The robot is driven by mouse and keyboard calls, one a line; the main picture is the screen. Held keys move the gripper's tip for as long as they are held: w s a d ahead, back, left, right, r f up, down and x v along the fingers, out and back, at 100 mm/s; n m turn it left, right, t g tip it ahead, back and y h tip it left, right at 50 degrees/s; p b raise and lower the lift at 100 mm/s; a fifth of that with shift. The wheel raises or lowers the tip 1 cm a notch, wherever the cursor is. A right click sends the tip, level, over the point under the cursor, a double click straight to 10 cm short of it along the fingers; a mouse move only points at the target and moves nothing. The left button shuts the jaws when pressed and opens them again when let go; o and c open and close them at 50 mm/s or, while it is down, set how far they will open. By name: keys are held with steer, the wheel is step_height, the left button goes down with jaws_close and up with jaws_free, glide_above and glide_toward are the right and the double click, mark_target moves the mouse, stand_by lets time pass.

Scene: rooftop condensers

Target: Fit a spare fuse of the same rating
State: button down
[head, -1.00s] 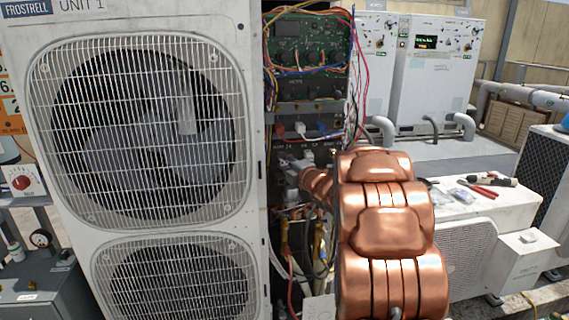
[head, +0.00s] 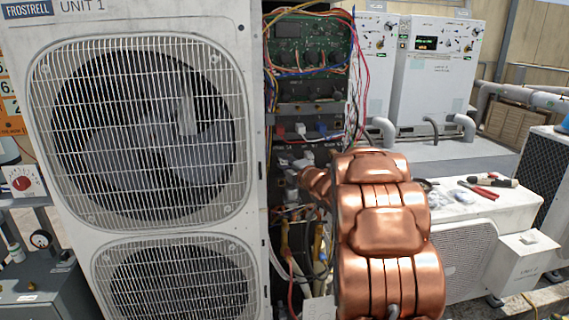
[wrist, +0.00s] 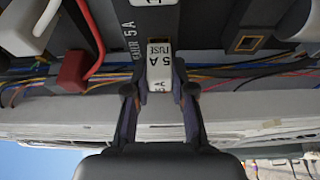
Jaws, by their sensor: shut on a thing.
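A small white fuse marked "5A FUSE" (wrist: 159,68) is between the two fingers of my gripper (wrist: 160,92) in the wrist view. The gripper is shut on it. The fuse is against or just in front of a dark panel strip with "5 A" lettering beside it; I cannot tell whether it is seated. A dark square opening with a brass-coloured rim (wrist: 249,41) is to the right on the panel. In the head view my gripper (head: 294,171) is inside the open electrical compartment of Unit 1 (head: 255,60); its fingers and the fuse are too small to make out there.
A red block with a red wire (wrist: 73,70) and a grey-white plug (wrist: 30,22) are left of the fuse. Loose wires hang around the green circuit board (head: 310,42). A white housing (head: 470,215) with tools and small clear bags on top stands at right.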

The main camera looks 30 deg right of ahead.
steer(key=shift+w+d, duration=0.15)
steer(key=shift+w, duration=0.1)
stand_by(0.3)
steer(key=c, duration=0.9)
jaws_free()
steer(key=s, duration=1.2)
steer(key=shift+w+r+h, duration=0.1)
steer(key=shift+h, duration=0.2)
